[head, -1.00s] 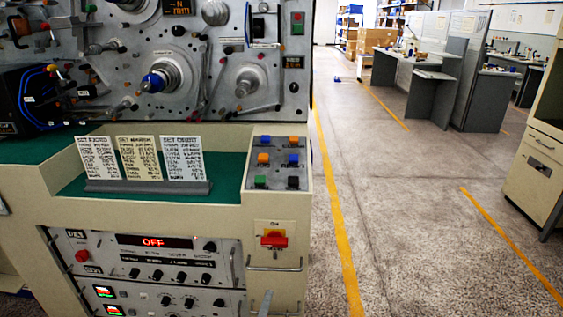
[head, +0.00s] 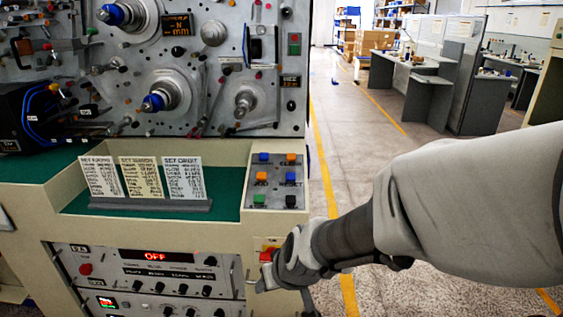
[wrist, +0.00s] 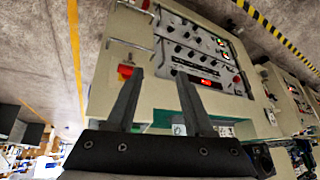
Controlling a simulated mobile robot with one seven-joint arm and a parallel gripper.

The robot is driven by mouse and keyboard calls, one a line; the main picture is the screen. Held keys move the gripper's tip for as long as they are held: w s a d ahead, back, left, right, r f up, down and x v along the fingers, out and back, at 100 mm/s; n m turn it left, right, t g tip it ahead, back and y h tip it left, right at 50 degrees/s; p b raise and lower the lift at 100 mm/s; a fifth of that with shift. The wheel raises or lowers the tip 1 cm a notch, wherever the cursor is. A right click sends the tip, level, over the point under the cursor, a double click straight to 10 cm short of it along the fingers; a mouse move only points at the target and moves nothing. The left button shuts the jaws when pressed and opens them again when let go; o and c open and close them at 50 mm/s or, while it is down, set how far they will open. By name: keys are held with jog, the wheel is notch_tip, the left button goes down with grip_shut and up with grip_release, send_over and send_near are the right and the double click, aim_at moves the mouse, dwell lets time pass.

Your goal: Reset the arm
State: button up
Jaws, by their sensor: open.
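My arm reaches in from the right in the head view, bent down at the wrist. My gripper (head: 268,284) is in front of the cream console's front panel, just below and partly over the red rotary switch (head: 266,255). In the wrist view my gripper (wrist: 160,74) has its two dark fingers apart with nothing between them. The red switch also shows in the wrist view (wrist: 125,71), left of the left fingertip. I cannot tell whether a finger touches the console.
The winding machine's grey panel (head: 210,70) with a blue-tipped spindle (head: 155,102) stands above the console. A button box (head: 275,182) and a card stand (head: 150,204) sit on the console. A display (head: 155,257) reads OFF. Open floor (head: 400,160) lies right.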

jog(key=s+d+r+m+h+p, duration=0.1)
jog(key=s+d+r+m+p, duration=0.1)
jog(key=s+d+r, duration=0.4)
jog(key=s+d+r+m+h+p, duration=0.1)
jog(key=s+d+r+h, duration=0.1)
jog(key=s+d+r, duration=0.4)
jog(key=d+r, duration=0.3)
jog(key=r, duration=0.3)
jog(key=shift+s+d+m+p, duration=0.3)
jog(key=shift+d+m+p, duration=0.05)
jog(key=shift+m+p, duration=0.05)
